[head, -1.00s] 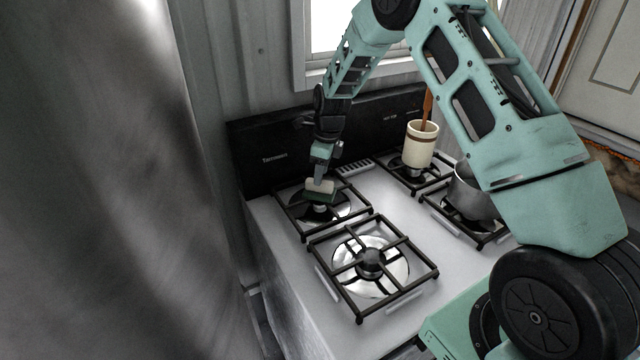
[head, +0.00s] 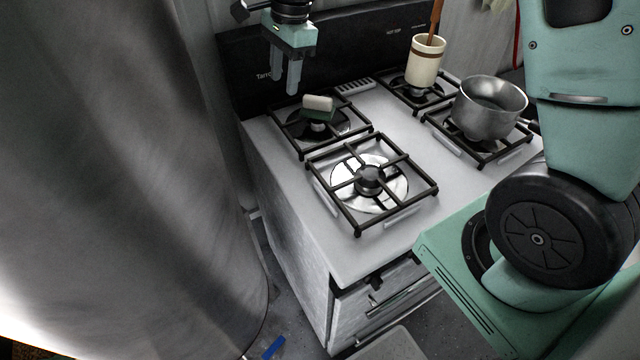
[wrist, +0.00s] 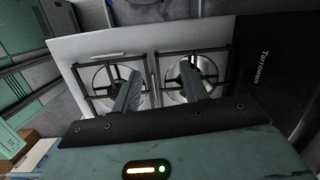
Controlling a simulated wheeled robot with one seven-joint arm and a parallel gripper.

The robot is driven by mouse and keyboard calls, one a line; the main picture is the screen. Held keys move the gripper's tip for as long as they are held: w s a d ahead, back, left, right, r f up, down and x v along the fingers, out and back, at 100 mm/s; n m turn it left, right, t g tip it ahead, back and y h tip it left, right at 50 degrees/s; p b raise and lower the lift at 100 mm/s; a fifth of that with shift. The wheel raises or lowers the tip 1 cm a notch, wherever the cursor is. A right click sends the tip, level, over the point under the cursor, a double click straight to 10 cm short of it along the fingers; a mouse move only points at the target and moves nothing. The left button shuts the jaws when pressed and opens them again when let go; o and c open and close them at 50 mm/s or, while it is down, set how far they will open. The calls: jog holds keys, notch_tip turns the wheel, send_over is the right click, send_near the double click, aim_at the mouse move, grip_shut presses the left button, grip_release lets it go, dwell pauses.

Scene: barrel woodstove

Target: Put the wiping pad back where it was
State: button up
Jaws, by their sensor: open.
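The wiping pad (head: 318,106), cream on top and dark green below, lies on the back-left burner grate (head: 340,133) of the stove. My gripper (head: 285,92) is open and empty, above and to the left of the pad in the head view, apart from it. In the wrist view my gripper (wrist: 159,70) shows its two fingers spread over the stove top, with burners behind them. I cannot make out the pad clearly there.
A steel saucepan (head: 488,108) stands on the front-right burner. A cream crock (head: 425,62) with a brown utensil stands on the back-right burner. The front-left burner (head: 369,182) is empty. A large grey cylinder (head: 120,180) stands left of the stove.

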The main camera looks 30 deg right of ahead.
jog(key=s+a+r+n, duration=0.2)
jog(key=s+a+n, duration=0.6)
jog(key=s, duration=0.3)
jog(key=s+a+f+n+h, duration=0.1)
jog(key=s+n, duration=1.5)
jog(key=s, duration=0.3)
jog(key=shift+s+a+g, duration=0.15)
jog(key=shift+a+g, duration=0.05)
jog(key=shift+g, duration=0.1)
jog(key=shift+f, duration=0.1)
notch_tip(320, 180, down, 3)
jog(key=b, duration=0.3)
